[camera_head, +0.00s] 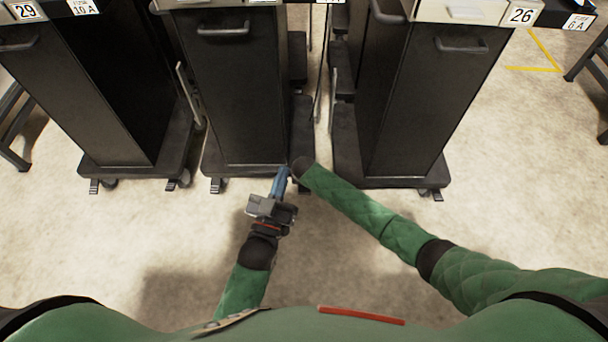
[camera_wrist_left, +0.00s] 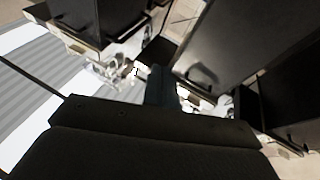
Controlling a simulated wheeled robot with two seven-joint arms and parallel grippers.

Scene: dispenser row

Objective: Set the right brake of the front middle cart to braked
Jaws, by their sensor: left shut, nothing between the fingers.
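The front middle cart (camera_head: 238,95) is a tall black cabinet on a dark base, straight ahead in the head view. Its left brake pedal (camera_head: 216,185) shows below the front left corner of the base. The right brake is hidden behind my arms at the front right corner. My left gripper (camera_head: 283,173) has its blue fingers shut and empty, pointing at that corner; I cannot tell whether they touch anything. Its fingers also show in the left wrist view (camera_wrist_left: 160,88), near dark cart panels and bright caster parts. My right arm reaches to the same corner, and its gripper is hidden.
A left cart (camera_head: 85,100) and a right cart (camera_head: 425,100) flank the middle one, with narrow gaps between. Their bases stand on casters with dark pedals. The pale floor in front is clear. Dark stand legs (camera_head: 15,150) show at the far left.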

